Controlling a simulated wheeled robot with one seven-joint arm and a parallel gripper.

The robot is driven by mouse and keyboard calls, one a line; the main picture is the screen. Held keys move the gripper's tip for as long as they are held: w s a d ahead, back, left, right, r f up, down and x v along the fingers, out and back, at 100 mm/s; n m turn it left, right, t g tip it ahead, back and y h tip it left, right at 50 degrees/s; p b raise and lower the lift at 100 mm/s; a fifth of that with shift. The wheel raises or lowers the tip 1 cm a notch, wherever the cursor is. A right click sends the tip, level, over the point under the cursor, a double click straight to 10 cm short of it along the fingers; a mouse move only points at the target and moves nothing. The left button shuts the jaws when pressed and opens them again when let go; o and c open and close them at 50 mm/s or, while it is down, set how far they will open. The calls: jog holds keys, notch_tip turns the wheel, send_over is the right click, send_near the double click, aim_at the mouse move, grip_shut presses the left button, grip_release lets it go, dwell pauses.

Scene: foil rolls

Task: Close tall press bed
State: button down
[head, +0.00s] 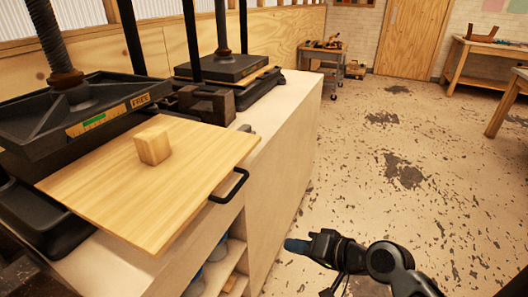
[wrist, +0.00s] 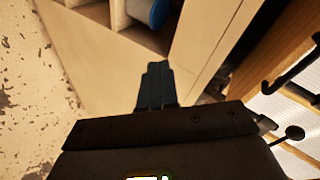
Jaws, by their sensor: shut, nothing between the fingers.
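The near press (head: 75,105) has a tall black screw and a black plate. Its wooden bed (head: 100,190) sticks out toward the cabinet's front edge, with a small wooden block (head: 153,146) on it. A black handle (head: 231,187) is on the bed's front edge. My gripper (head: 290,245) is shut and empty, over the floor to the right of the bed and apart from the handle. In the wrist view the shut fingers (wrist: 155,82) point toward the cabinet shelves. Part of the bed's wood and a dark curved bar show at the right there.
A second press (head: 225,68) stands farther back on the pale cabinet (head: 285,110). Open shelves with blue rolls (head: 219,248) are below the bed. A cart (head: 322,60) is at the back, workbenches are at the right. The floor (head: 350,165) between is clear.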

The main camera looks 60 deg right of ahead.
aim_at(194, 135)
jog(key=d+r+m+t+y, duration=0.3)
jog(key=d+r+t, duration=0.3)
jog(key=d+r, duration=0.75)
jog(key=w+p, duration=0.1)
jog(key=w, duration=0.3)
jog(key=w+p, duration=0.1)
jog(key=w, duration=0.9)
jog(key=shift+w+a+r+p, duration=0.2)
jog(key=shift+a+r+p, duration=0.1)
jog(key=shift+a+p, duration=0.1)
jog(key=shift+w, duration=0.15)
jog(key=w+b, duration=0.1)
jog(key=w, duration=0.6)
jog(key=w+b, duration=0.2)
jog(key=w, duration=0.5)
jog(key=w+b, duration=0.2)
jog(key=w, duration=0.6)
jog(key=shift+a, duration=0.3)
jog(key=shift+s, duration=0.1)
